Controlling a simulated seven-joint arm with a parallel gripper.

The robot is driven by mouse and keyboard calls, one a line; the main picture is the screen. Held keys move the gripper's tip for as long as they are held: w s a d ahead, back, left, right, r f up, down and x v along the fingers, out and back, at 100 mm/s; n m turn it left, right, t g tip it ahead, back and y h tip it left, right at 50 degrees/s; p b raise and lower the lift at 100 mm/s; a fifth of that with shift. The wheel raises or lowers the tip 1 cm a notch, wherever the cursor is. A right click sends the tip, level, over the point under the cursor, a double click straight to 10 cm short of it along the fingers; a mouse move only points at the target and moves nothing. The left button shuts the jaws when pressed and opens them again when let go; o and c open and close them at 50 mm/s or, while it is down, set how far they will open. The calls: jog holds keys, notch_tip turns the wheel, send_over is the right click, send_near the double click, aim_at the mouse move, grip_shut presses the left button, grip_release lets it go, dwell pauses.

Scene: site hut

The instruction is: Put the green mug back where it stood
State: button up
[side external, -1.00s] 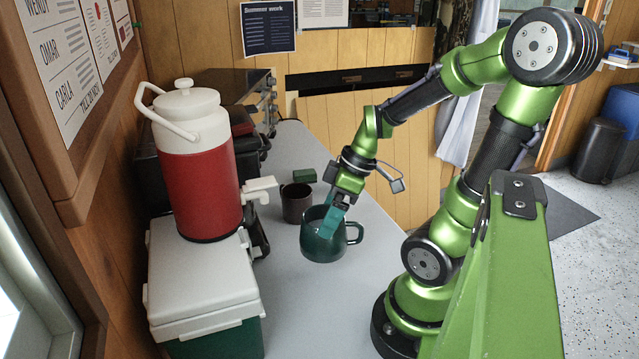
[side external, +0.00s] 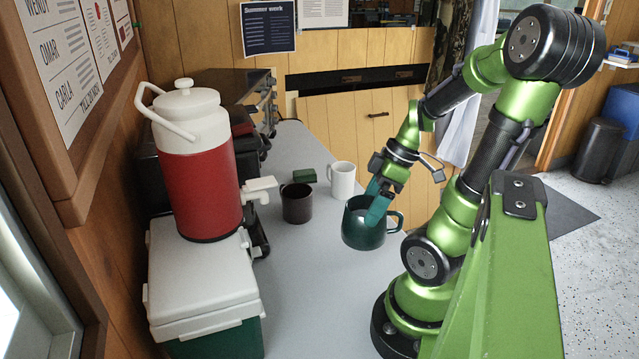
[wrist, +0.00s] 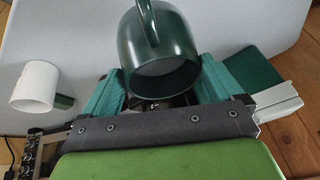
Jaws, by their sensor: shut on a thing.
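The green mug (side external: 358,232) is dark green with a handle on its right, in the side external view. My gripper (side external: 376,208) is shut on it, with teal fingers at its rim and side. The mug is over the table's right part, close to the edge; I cannot tell whether its base touches the table. In the wrist view the mug (wrist: 165,62) sits between the two teal fingers (wrist: 160,92), its handle pointing to the top of the picture. The spot where it stood is not marked in any view.
A white mug (side external: 342,181) stands behind the green mug, and a dark brown mug (side external: 297,204) to its left. A small green block (side external: 304,175) lies behind them. A red and white jug (side external: 200,170) stands on a cooler (side external: 195,275) at left. The table's front (side external: 310,300) is clear.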

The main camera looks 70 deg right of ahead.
jog(key=shift+s+d+f, duration=0.1)
jog(key=shift+d, duration=0.35)
jog(key=shift+d+f+m+h, duration=0.1)
jog(key=shift+d+m+h, duration=0.2)
jog(key=shift+d+m, duration=0.6)
jog(key=w+d+r+m+g+h, duration=0.1)
jog(key=w+d+m+h, duration=0.2)
jog(key=m, duration=0.4)
jog(key=d+r+m+h, duration=0.1)
jog(key=d+m+h, duration=0.2)
jog(key=d+m, duration=0.35)
jog(key=shift+m, duration=0.85)
jog(key=shift+w+a+f, duration=0.1)
jog(key=shift+a+f, duration=0.25)
jog(key=shift+f, duration=1)
jog(key=shift+s+a+f, duration=0.1)
jog(key=shift+a+f, duration=0.2)
jog(key=shift+f, duration=1.1)
jog(key=shift+w+a+f, duration=0.1)
jog(key=shift+a+f, duration=0.25)
jog(key=shift+f, duration=1)
jog(key=o, duration=1.7)
jog(key=shift+f, duration=0.2)
jog(key=shift+r, duration=0.15)
